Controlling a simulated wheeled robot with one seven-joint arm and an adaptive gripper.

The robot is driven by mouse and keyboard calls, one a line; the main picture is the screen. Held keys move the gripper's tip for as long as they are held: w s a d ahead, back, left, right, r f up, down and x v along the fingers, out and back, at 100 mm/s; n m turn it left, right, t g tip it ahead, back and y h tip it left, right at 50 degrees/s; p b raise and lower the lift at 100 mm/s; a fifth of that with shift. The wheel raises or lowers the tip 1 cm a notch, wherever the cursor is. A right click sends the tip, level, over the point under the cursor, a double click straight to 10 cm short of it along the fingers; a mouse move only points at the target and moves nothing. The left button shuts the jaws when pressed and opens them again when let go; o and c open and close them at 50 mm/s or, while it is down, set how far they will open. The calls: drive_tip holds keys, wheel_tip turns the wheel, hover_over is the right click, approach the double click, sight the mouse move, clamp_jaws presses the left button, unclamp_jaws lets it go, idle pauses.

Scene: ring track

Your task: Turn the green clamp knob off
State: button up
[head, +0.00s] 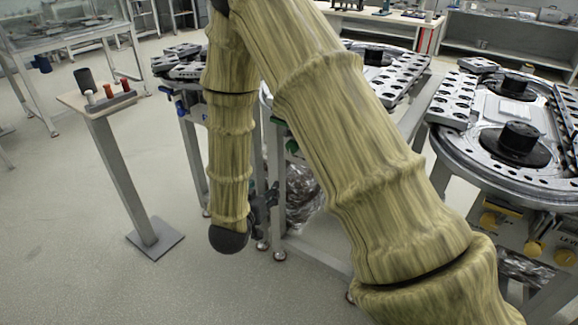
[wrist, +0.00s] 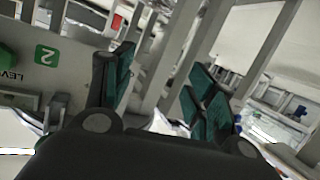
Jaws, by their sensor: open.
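A green knob (head: 291,146) shows in the head view on the middle machine, just right of my hanging forearm and partly hidden by my arm. In the wrist view a green part (wrist: 6,57), probably this knob, is cut by the left edge, beside a green label marked 2 (wrist: 46,55). My gripper (wrist: 158,75) is open, its two teal-padded fingers apart with nothing between them. The green part lies left of both fingers, not touching them. In the head view my gripper is mostly hidden behind the forearm, with only dark bits showing.
Machine frame bars (wrist: 150,60) stand behind the fingers. At right, a ring track machine (head: 480,165) has yellow knobs (head: 533,249) on its front. A pedestal (head: 125,180) with small items stands left. The floor (head: 70,250) at front left is clear.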

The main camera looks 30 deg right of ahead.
sight(289, 148)
wheel_tip(289, 148, up, 8)
drive_tip(key=d+r+m+g+h+b, duration=0.1)
drive_tip(key=d+m+g+h+b, duration=0.15)
drive_tip(key=m+h+b, duration=0.3)
drive_tip(key=shift+g, duration=0.25)
drive_tip(key=b+x, duration=0.3)
drive_tip(key=x, duration=0.6)
drive_tip(key=shift+d, duration=0.4)
drive_tip(key=c, duration=1)
